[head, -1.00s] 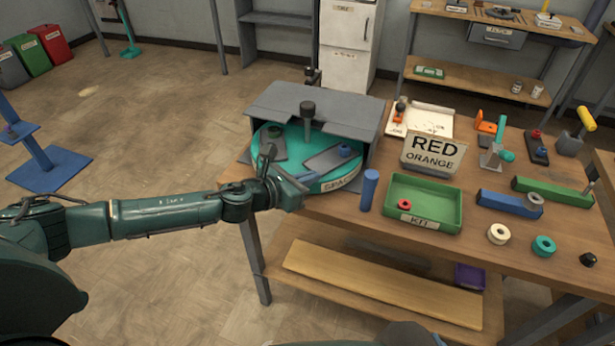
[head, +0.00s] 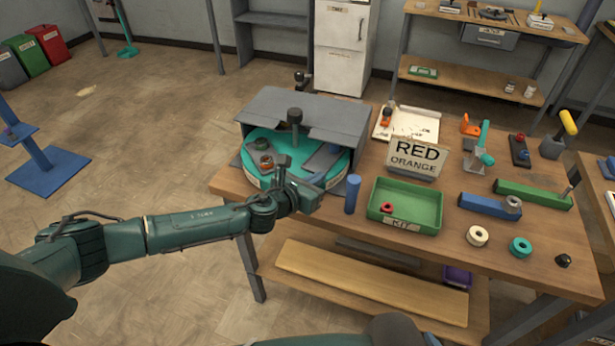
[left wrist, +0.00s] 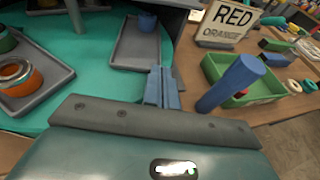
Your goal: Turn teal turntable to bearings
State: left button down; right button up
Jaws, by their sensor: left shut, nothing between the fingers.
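The teal turntable (head: 293,148) sits on the left end of the workbench, partly under a grey hood (head: 330,112). It carries grey trays. The left tray (head: 262,162) holds small parts, and the wrist view shows orange and green rings (left wrist: 16,71) there. Another tray (left wrist: 135,45) has a blue part (left wrist: 147,22) at its far end. My left gripper (head: 292,180) is shut and empty at the turntable's front edge. In the left wrist view its fingertips (left wrist: 161,88) are close to the right tray's near end; contact is unclear. My right gripper is out of view.
A blue cylinder (head: 352,194) stands just right of the gripper. Blue and green blocks and loose rings lie farther right.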

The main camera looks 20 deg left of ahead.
pick_arm(q)
jog(key=shift+w+d+p, duration=0.35)
jog(key=shift+w+d, duration=1.1)
jog(key=shift+d, duration=0.15)
jog(key=shift+w+d, duration=0.1)
